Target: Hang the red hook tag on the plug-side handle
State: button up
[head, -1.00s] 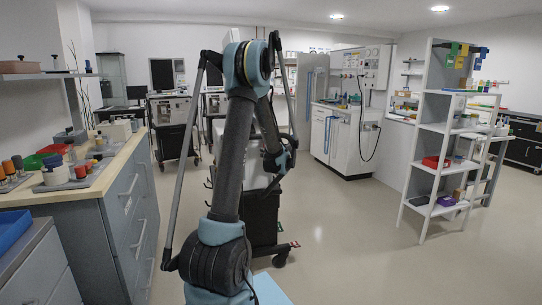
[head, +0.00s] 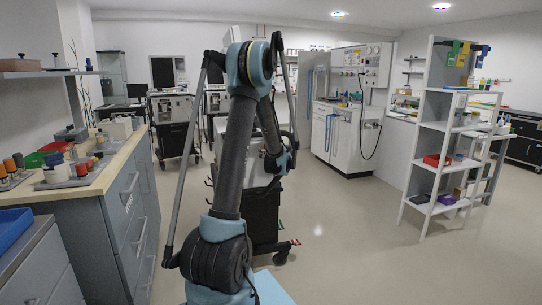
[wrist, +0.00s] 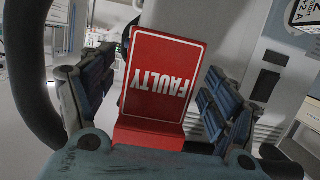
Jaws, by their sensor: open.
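The red tag (wrist: 160,82), lettered FAULTY upside down in white, stands between the fingers of my gripper (wrist: 155,98) in the wrist view. The fingers are spread, with gaps on both sides of the tag. A red ledge at its foot meets my gripper's body in the picture. The tag's hook does not show. A thick black curved bar (wrist: 28,75) is at the left, beside the left finger; I cannot tell whether it is the plug-side handle or whether the tag hangs on it. In the head view my arm hides the gripper and tag.
A pale machine housing with a dark switch (wrist: 265,85) lies behind the tag. In the head view, a dark wheeled cart (head: 265,220) stands behind my arm. A wooden-topped counter (head: 125,160) is at left, white shelves (head: 440,160) at right.

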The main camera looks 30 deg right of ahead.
jog(key=shift+s, duration=0.1)
jog(key=v, duration=1.1)
jog(key=shift+s, duration=0.3)
jog(key=shift+a+r, duration=0.1)
jog(key=shift+a, duration=0.05)
jog(key=s+a+n+g+y, duration=0.1)
jog(key=a+n+g+y, duration=0.15)
jog(key=a, duration=1.45)
jog(key=s+a+n+g+y, duration=0.1)
jog(key=s+a+g+y, duration=0.2)
jog(key=a, duration=1.4)
jog(key=s+a+f+g, duration=0.3)
jog(key=s+a, duration=0.4)
jog(key=s, duration=0.2)
jog(key=s+a+f+g, duration=0.2)
jog(key=s+a+f, duration=0.1)
jog(key=s+a, duration=0.5)
jog(key=s+f+g+h, duration=0.1)
jog(key=s+f+g, duration=0.1)
jog(key=s, duration=0.7)
jog(key=shift+s+d+f, duration=0.15)
jog(key=shift+d+f, duration=0.35)
jog(key=shift+f, duration=0.35)
